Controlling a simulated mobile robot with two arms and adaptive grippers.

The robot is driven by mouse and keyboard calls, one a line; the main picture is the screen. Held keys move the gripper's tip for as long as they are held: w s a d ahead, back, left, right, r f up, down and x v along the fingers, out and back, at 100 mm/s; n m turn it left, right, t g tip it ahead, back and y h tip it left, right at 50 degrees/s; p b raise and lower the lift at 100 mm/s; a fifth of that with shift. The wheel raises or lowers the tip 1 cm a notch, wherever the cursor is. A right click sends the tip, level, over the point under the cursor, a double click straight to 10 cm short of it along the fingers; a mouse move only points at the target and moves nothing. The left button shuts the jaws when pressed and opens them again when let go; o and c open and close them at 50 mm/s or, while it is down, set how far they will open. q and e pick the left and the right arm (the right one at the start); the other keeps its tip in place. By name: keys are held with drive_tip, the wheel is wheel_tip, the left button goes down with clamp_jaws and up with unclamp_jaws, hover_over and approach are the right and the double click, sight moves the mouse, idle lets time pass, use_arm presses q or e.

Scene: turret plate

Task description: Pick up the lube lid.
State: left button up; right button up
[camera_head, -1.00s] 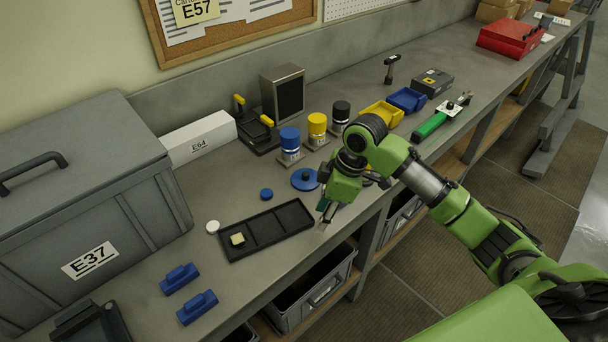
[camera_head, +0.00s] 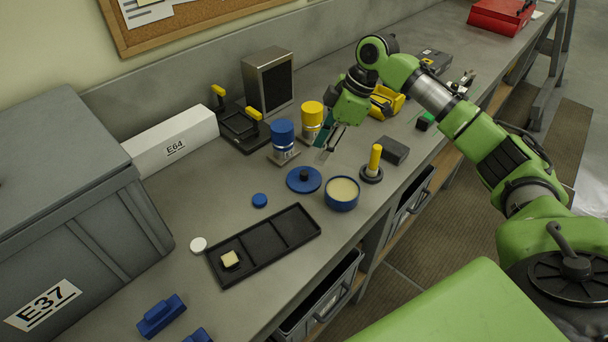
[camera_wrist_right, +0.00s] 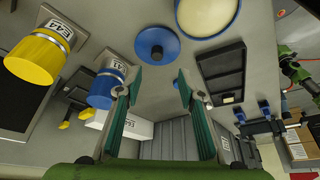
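The lube lid is likely the round blue disc with a black knob (camera_head: 304,180), lying flat on the bench. It also shows at the top middle of the right wrist view (camera_wrist_right: 157,45). Right beside it stands an open blue tub with cream-coloured contents (camera_head: 342,193), also in the wrist view (camera_wrist_right: 207,16). My right gripper (camera_head: 327,149) is above the bench, behind and slightly right of the lid, apart from it. In the wrist view its two green-backed fingers (camera_wrist_right: 158,88) are spread with nothing between them. My left gripper is not seen in the head view.
Blue (camera_head: 283,140) and yellow (camera_head: 311,119) canisters stand close behind the lid. A black divided tray (camera_head: 268,246) lies in front, with a blue cap (camera_head: 260,200) near it. A yellow-handled tool (camera_head: 374,165) stands upright to the right. The bench's front edge is near the tub.

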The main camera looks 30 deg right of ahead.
sight(305, 172)
drive_tip(key=x, duration=0.3)
drive_tip(key=shift+w+d, duration=0.1)
drive_tip(key=shift+w, duration=0.2)
drive_tip(key=shift+p+x, duration=0.75)
drive_tip(key=shift+x, duration=0.15)
drive_tip(key=p+x, duration=0.1)
drive_tip(key=x, duration=0.2)
drive_tip(key=shift+w+f, duration=0.1)
drive_tip(key=shift+f, duration=0.1)
drive_tip(key=shift+a+f, duration=0.2)
drive_tip(key=shift+f, duration=0.05)
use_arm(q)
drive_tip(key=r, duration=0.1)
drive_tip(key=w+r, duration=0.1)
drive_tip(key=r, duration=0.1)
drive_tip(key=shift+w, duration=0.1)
use_arm(e)
clamp_jaws()
